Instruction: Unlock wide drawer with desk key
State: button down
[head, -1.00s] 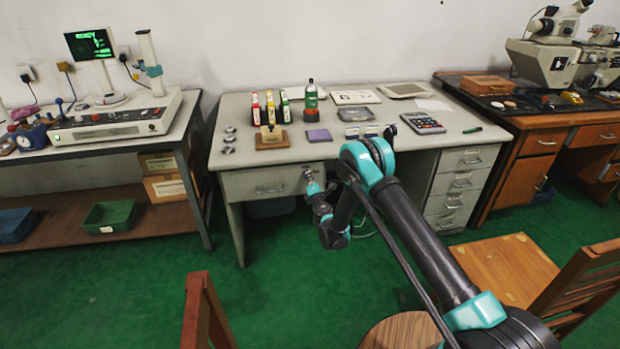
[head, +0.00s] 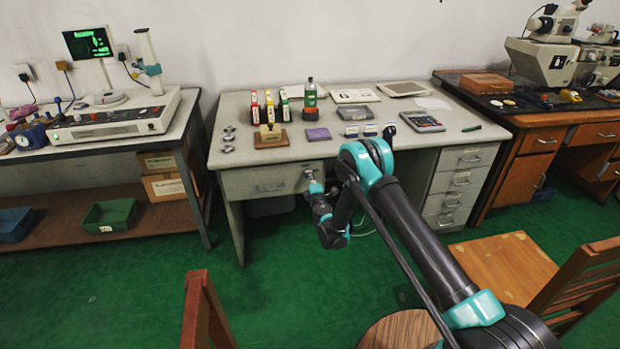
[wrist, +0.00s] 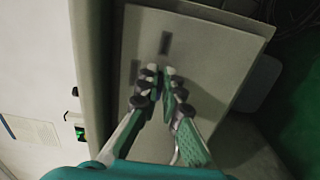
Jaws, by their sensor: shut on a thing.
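The wide drawer (head: 268,187) is the grey drawer front under the left part of the desk, with a handle in its middle, and it looks closed. My gripper (head: 308,175) is at the right end of this drawer front. In the wrist view the fingertips of my gripper (wrist: 159,76) are close together in front of the pale drawer panel (wrist: 215,60). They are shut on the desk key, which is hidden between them. I cannot tell how far the key sits in the lock, or whether it is turned.
The grey desk (head: 225,155) carries stamps, a green bottle (head: 310,94), a purple pad (head: 317,134) and a calculator (head: 422,121). A small drawer stack (head: 460,180) is at its right. Wooden chairs (head: 505,268) stand in front; green floor is open at the left.

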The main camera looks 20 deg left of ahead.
jog(key=c, duration=1.7)
grip_release()
